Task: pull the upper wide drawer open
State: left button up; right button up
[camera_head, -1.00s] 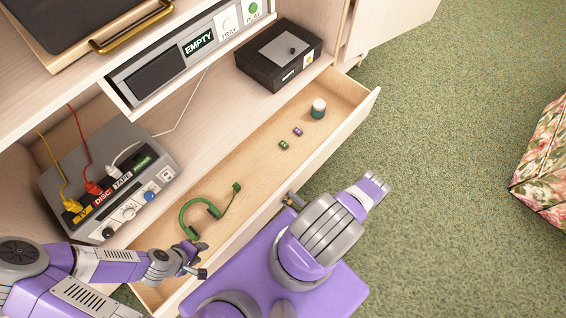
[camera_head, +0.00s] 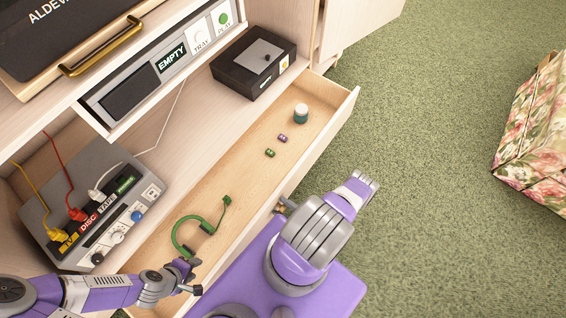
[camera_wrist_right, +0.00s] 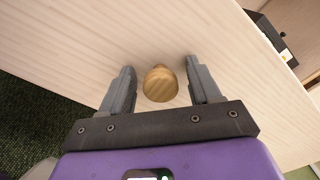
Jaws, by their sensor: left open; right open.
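The pale wood wide drawer (camera_head: 245,165) stands pulled out of the cabinet in the head view, its inside visible. It holds a green headset-like loop (camera_head: 183,228), a small green block (camera_head: 269,153), a small purple block (camera_head: 283,138) and a white-capped jar (camera_head: 301,113). In the right wrist view, a round wooden knob (camera_wrist_right: 160,84) on a pale front lies between the spread fingers of my right gripper (camera_wrist_right: 159,70); I see gaps beside the knob. My left gripper (camera_head: 193,276) is open near the left end of the drawer front; whether it touches is unclear.
A grey socket box (camera_head: 100,205) with coloured plugs sits on the left shelf. A black box (camera_head: 254,68) stands on the shelf behind the drawer. A player panel (camera_head: 160,65) is above. Green carpet lies free to the right, with a floral box (camera_head: 535,140) beyond.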

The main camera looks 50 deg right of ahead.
jog(key=s, duration=0.7)
jog(key=shift+s+d, duration=0.3)
